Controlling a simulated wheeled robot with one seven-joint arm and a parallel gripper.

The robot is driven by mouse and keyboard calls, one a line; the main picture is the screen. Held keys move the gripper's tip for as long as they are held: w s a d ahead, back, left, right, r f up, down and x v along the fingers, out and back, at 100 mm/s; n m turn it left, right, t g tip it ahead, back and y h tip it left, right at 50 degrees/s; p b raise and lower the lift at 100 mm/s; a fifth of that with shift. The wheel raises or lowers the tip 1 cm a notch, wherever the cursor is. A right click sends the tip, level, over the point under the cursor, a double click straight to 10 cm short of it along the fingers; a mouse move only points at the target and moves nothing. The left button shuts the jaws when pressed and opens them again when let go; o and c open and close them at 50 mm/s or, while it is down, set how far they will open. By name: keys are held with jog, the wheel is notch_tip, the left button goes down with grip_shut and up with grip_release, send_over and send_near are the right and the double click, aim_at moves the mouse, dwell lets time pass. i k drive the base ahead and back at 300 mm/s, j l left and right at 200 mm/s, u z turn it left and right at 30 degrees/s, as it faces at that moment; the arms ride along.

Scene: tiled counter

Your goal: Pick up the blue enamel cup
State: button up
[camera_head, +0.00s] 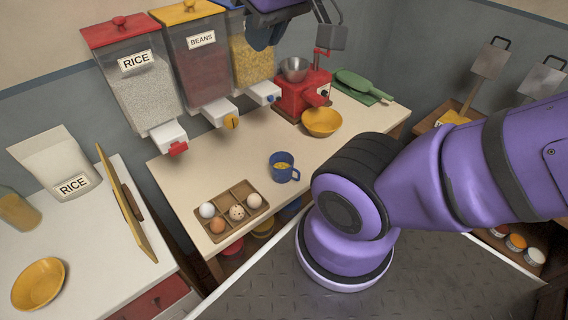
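The blue enamel cup (275,173) stands upright on the pale counter, right of the egg tray. Its handle points right, and something yellow shows inside it. My gripper (331,36) is only partly in view at the top edge, in front of the dispensers and high in the picture, well apart from the cup.
A wooden egg tray (225,220) sits left of the cup. A yellow bowl (322,122) and red grinder (297,98) stand behind it. Dispensers (131,75) hang above the counter's back. My purple arm fills the right foreground. Bare counter (350,150) lies right of the cup.

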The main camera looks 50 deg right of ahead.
aim_at(282, 162)
jog(key=k+l+z, duration=0.25)
jog(key=l+z, duration=0.25)
jog(key=k+l+z, duration=0.25)
jog(key=i+l, duration=0.1)
